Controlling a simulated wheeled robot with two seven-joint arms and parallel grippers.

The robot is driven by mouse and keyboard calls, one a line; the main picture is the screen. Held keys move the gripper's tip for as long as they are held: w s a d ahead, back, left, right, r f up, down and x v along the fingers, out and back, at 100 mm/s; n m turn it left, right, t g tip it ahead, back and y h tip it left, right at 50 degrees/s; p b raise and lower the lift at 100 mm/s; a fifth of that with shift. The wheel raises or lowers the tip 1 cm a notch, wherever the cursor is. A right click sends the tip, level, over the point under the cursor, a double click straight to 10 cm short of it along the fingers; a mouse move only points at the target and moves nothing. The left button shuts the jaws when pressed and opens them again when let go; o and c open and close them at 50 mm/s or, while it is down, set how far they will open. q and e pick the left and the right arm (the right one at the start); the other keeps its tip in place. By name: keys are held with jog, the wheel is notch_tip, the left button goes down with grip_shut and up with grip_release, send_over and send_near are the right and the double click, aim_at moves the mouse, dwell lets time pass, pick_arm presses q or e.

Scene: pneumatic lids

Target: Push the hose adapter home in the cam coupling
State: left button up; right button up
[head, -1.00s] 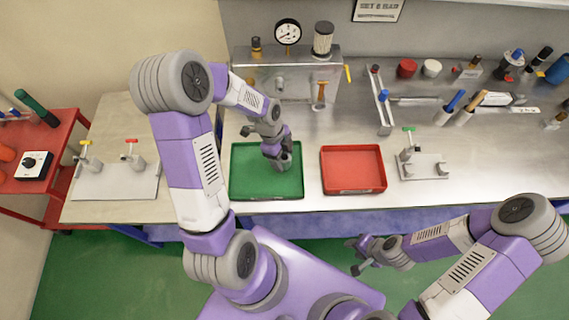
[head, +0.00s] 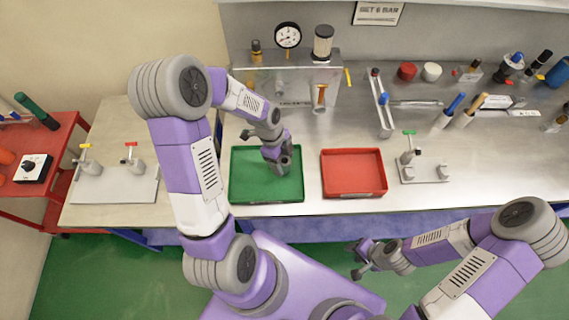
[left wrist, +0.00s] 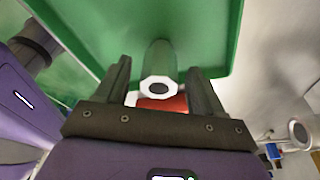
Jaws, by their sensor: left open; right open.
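My left gripper (head: 285,163) is over the green tray (head: 240,190) and points down into it. In the left wrist view its two fingers (left wrist: 160,82) are open. My right gripper (head: 362,258) is open and empty in front of the bench. I cannot tell which fitting is the cam coupling.
A red tray (head: 353,194) sits right of the green one. A plate with a green-handled fitting (head: 409,150) is further right. A plate (head: 115,190) with yellow- and red-handled fittings is at left. A panel with a gauge (head: 287,36) stands behind.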

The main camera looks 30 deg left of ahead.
aim_at(286, 162)
pick_arm(q)
jog(key=shift+c, duration=0.3)
jog(key=c, duration=0.9)
jog(key=shift+d+p+v, duration=0.2)
jog(key=shift+p+v, duration=0.45)
jog(key=shift+v, duration=0.2)
jog(key=shift+d+p+v, duration=0.2)
jog(key=shift+p+v, duration=0.45)
jog(key=shift+v, duration=0.2)
jog(key=shift+d+p+v, duration=0.2)
jog(key=shift+p+v, duration=0.45)
jog(key=shift+v, duration=0.2)
jog(key=shift+r, duration=0.2)
jog(key=shift+f, duration=0.1)
